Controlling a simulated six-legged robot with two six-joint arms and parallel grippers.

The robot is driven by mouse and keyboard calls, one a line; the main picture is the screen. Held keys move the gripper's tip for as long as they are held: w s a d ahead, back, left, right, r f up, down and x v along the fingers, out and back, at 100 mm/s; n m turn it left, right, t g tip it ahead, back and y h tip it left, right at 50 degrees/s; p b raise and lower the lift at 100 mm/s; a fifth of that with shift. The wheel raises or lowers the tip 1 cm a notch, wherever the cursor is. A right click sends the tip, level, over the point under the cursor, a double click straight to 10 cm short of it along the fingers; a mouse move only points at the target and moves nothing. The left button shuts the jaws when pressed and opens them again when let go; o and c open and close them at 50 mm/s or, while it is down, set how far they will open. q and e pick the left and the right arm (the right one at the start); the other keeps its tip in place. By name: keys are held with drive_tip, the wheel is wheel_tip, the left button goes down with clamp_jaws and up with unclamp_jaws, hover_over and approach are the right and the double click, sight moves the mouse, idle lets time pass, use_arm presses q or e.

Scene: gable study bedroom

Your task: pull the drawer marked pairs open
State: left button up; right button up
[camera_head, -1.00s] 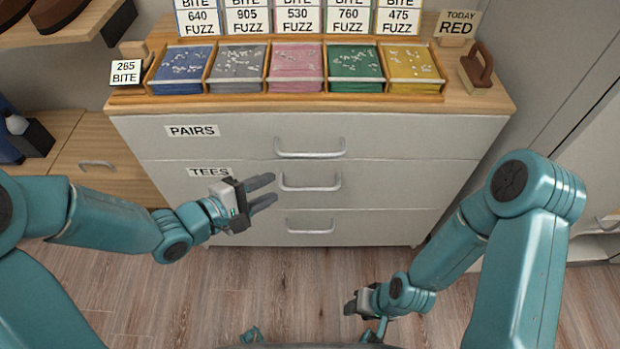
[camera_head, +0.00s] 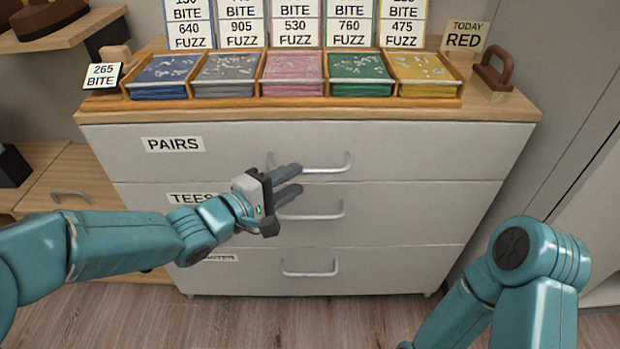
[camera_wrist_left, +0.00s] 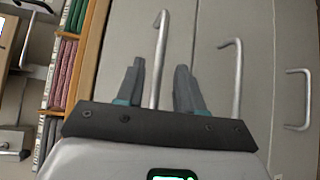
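The drawer marked PAIRS (camera_head: 235,137) is the top white drawer of the chest and looks shut, its front flush with the others. Its label (camera_head: 173,144) is at the upper left. Its silver bar handle (camera_head: 335,168) is partly hidden behind the fingers of my left gripper (camera_head: 297,180). That gripper is in front of the left part of the handle with its fingers apart. In the left wrist view the handle bar (camera_wrist_left: 158,60) shows between the two open fingers (camera_wrist_left: 158,85); I cannot tell whether they touch it. My right gripper is out of view.
Below are the TEES drawer handle (camera_head: 325,214) and a third drawer handle (camera_head: 310,272). On the chest top stand a wooden tray (camera_head: 290,102) of coloured stacks, number cards, and a brown stamp (camera_head: 493,72). Open floor (camera_head: 330,322) lies in front.

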sight(308, 173)
use_arm(q)
drive_tip(key=b+x, duration=0.1)
drive_tip(key=x, duration=0.4)
drive_tip(key=shift+w+d, duration=0.2)
drive_tip(key=shift+w, duration=0.05)
clamp_jaws()
drive_tip(key=shift+s, duration=0.1)
